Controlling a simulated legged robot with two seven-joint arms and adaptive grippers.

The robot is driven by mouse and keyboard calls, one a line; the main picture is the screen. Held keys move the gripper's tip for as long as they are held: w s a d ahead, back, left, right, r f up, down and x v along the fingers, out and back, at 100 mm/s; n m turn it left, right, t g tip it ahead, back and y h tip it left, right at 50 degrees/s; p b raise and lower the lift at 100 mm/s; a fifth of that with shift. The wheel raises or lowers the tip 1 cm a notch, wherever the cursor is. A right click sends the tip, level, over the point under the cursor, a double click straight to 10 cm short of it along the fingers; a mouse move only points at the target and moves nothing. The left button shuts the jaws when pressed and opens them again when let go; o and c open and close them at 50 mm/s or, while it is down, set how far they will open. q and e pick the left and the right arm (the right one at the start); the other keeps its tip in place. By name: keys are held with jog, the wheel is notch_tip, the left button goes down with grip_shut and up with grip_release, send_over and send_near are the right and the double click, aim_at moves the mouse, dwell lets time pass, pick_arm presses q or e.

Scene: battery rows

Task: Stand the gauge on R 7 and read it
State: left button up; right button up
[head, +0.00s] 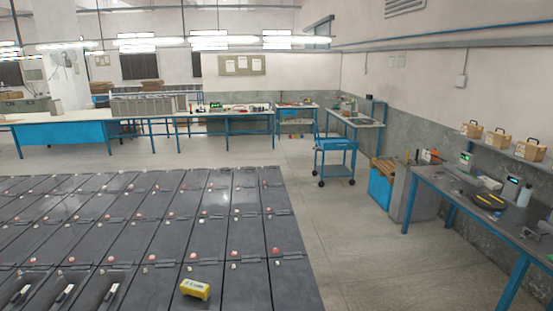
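A yellow gauge-like device (194,289) with a small face lies on top of the dark batteries at the lower middle of the head view. Whether it stands upright or lies flat is hard to tell. The dark grey batteries (233,247) stand in close rows across the lower left, with red and pale terminal caps on top. No label R 7 can be read on them, and the reading on the yellow device is too small to make out. Neither of my grippers is in view.
Several small black-and-white pieces (65,295) sit on the batteries at the lower left. Open floor (370,255) lies right of the rows. A blue-legged bench (455,195) with instruments stands at the right, a blue cart (335,145) behind, and workbenches (65,118) along the back.

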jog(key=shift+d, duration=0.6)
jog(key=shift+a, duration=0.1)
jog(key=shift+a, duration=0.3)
